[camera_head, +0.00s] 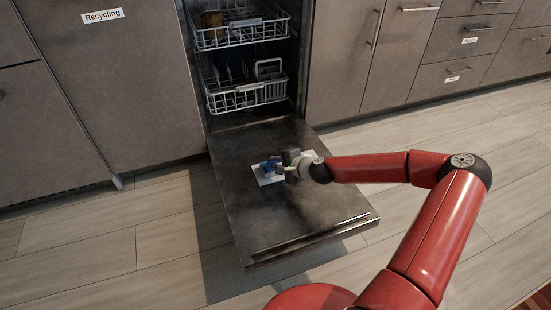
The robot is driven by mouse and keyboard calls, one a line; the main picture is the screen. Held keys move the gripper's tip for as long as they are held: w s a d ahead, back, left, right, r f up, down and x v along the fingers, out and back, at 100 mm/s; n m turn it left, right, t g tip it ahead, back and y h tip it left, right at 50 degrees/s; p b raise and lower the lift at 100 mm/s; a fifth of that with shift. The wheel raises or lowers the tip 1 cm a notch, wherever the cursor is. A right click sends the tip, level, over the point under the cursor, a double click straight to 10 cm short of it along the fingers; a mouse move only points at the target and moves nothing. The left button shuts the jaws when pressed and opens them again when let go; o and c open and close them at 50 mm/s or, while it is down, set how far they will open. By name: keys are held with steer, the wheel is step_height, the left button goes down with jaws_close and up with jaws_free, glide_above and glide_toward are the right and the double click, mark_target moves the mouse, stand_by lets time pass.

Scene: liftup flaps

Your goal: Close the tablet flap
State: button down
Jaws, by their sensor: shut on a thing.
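The dishwasher door (260,211) lies folded down in the head view. A small white tablet dispenser panel (264,178) is set in the door's inner face, with a blue part, which looks like the tablet flap (267,165), at its middle. My gripper (280,168) is at the dispenser, reaching in from the right, and is shut on the flap. The gripper and wrist cover part of the panel. The flap's exact angle is too small to tell.
An upper rack (240,35) and a lower rack (245,96) stand inside the open dishwasher. A cabinet marked Recycling (110,80) is on the left, drawers (445,85) on the right. The wooden floor (100,240) around the door is clear.

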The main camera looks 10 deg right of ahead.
steer(key=shift+s+d+f+n+t+y, duration=0.15)
steer(key=shift+s+f+t, duration=0.1)
steer(key=shift+f+t, duration=0.25)
steer(key=shift+s+f+n+t+y, duration=0.15)
steer(key=shift+s+f+t, duration=0.1)
steer(key=shift+t, duration=0.35)
steer(key=shift+f, duration=0.1)
steer(key=c, duration=1.4)
jaws_free()
steer(key=shift+c, duration=0.2)
